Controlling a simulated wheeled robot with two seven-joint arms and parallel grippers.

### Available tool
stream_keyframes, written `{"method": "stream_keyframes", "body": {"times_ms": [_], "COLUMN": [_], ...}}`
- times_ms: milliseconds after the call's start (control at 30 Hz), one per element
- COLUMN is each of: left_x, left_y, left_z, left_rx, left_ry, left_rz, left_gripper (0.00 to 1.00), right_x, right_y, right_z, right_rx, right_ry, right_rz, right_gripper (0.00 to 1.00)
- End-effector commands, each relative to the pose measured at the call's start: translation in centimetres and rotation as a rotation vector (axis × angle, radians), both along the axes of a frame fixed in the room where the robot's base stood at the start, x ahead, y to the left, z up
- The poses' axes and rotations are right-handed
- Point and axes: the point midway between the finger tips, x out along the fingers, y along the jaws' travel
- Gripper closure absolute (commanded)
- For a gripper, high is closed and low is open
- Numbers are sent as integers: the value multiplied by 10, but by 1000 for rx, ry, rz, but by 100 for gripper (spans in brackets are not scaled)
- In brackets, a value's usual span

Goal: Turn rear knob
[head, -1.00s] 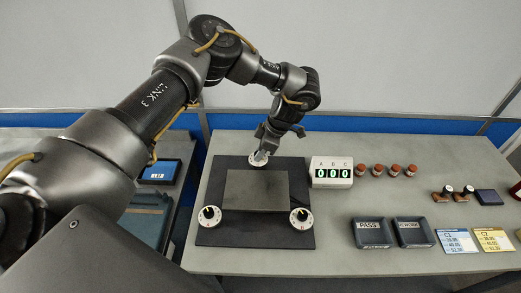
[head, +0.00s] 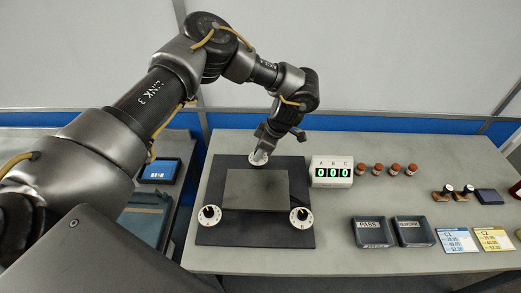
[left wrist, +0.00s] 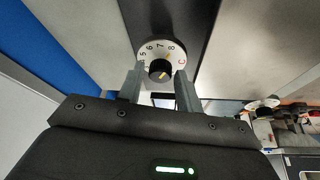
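The rear knob (head: 258,159) is a black knob on a white dial at the back edge of the dark base plate (head: 222,180). My left gripper (head: 261,152) is over it from behind and partly hides it. In the left wrist view the black knob (left wrist: 160,70) lies between the two grey fingertips, with gaps on both sides. Its dial shows 5, 6, 7, 8 and a red C. My left gripper (left wrist: 160,88) is open there. My right gripper is not in view.
Two front knobs, left (head: 209,215) and right (head: 301,217), flank a raised grey block (head: 256,190). A white display (head: 331,172) reads 0 0 0. Several red-capped pieces (head: 378,170) stand to its right. Dark trays (head: 372,232) and cards (head: 458,240) lie at front right.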

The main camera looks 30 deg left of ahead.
Motion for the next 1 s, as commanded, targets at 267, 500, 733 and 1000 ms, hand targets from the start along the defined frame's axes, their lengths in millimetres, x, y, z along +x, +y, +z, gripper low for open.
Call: {"method": "stream_keyframes", "body": {"times_ms": [267, 500, 733, 1000], "left_x": [0, 2, 5, 7], "left_y": [0, -5, -22, -38], "left_z": [0, 11, 53, 91], "left_rx": [1, 1, 2, 1], "left_ry": [1, -2, -4, -2], "left_rz": [1, 0, -2, -1], "left_gripper": [53, 53, 53, 53], "right_x": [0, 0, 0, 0], "right_y": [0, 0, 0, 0], "right_z": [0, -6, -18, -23], "right_rx": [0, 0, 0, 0], "right_ry": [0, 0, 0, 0], "right_rz": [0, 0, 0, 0], "right_gripper": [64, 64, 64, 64]}}
